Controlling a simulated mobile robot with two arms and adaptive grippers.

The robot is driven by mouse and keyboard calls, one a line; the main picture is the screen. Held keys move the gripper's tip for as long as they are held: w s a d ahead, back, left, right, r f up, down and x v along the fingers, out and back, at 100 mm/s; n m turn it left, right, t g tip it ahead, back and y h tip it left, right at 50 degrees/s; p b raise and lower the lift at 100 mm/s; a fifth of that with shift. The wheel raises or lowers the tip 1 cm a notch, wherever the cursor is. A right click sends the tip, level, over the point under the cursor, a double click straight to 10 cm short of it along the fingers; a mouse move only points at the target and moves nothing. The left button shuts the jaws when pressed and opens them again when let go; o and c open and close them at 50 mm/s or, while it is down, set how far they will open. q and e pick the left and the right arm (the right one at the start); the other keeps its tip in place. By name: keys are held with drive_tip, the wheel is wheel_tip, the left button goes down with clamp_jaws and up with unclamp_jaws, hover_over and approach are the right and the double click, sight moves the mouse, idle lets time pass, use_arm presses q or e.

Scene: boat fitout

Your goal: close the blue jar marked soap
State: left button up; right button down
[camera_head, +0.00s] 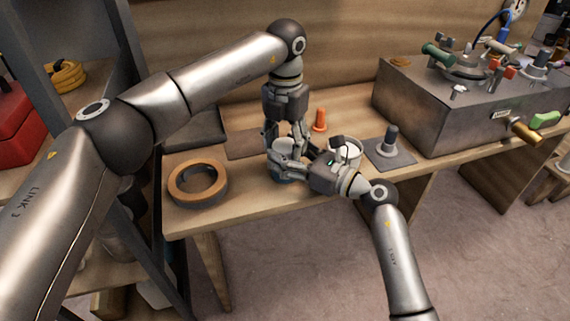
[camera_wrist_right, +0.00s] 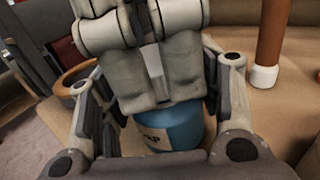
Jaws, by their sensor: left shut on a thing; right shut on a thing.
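The blue jar (camera_wrist_right: 178,130) stands upright between the fingers of my right gripper (camera_wrist_right: 160,110); part of its dark lettering shows in the right wrist view. In the head view only a little blue of the jar (camera_head: 284,179) shows low on the bench. My right gripper (camera_head: 283,163) comes in from the right and is shut on the jar's body. My left gripper (camera_head: 284,138) points straight down over the jar and is shut on a pale round piece at its top, seemingly the lid (camera_head: 284,147). The fingers hide most of the jar's upper edge.
A tan and dark ring (camera_head: 198,184) lies at the bench's left end. An orange piece (camera_head: 320,119) stands behind the grippers. A white container (camera_head: 347,150) and a grey post on a plate (camera_head: 390,143) stand right. A large metal box (camera_head: 460,105) fills the bench's far right.

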use_arm(q)
drive_tip(key=shift+m, duration=1.4)
drive_tip(key=o, duration=1.1)
drive_tip(key=shift+r, duration=2.25)
drive_tip(key=shift+c, duration=0.3)
drive_tip(key=shift+r+n, duration=1.6)
drive_tip(key=shift+r, duration=0.15)
